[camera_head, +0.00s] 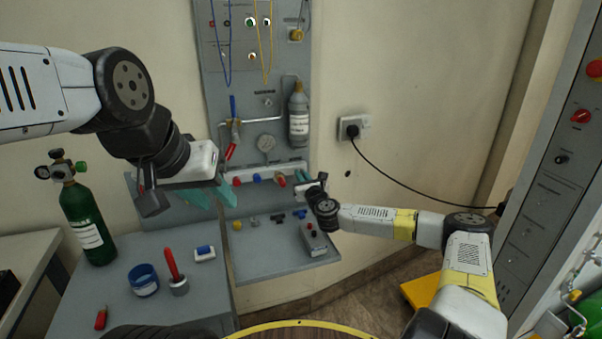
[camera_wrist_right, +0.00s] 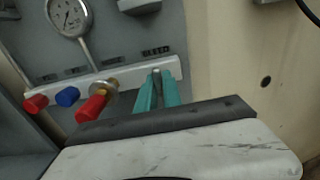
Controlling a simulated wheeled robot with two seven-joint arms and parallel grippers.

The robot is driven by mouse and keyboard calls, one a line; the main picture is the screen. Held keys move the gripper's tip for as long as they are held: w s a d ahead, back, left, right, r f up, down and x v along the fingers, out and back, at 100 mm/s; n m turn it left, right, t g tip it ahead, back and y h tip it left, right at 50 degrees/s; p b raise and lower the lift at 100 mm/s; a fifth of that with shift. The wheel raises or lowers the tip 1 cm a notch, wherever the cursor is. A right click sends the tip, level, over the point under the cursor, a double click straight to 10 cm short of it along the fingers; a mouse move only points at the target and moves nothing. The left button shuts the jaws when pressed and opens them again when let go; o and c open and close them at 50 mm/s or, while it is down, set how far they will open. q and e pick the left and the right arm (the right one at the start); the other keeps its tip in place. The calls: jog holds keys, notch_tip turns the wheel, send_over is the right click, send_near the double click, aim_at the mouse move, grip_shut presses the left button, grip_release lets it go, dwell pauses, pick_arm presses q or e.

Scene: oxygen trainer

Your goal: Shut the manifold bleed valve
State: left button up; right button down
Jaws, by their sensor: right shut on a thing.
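The manifold (camera_head: 262,172) is a pale horizontal bar on the grey wall panel, with red and blue valve handles; it also shows in the right wrist view (camera_wrist_right: 128,76). The bleed valve sits at its right end, under the BLEED label. My right gripper (camera_head: 301,176) is at that end. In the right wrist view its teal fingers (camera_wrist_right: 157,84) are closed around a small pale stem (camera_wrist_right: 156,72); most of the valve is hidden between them. My left gripper (camera_head: 214,198) hangs left of the manifold, its teal fingers apart and empty.
A pressure gauge (camera_head: 265,143) and grey bottle (camera_head: 298,115) are above the manifold. A shelf (camera_head: 270,262) with small fittings and a grey box (camera_head: 314,238) lies below. A green cylinder (camera_head: 86,225), blue tub (camera_head: 143,279) and red-handled tool (camera_head: 173,266) stand left.

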jog(key=shift+f, duration=0.1)
dwell(0.3)
jog(key=c, duration=1.5)
grip_release()
jog(key=v, duration=0.8)
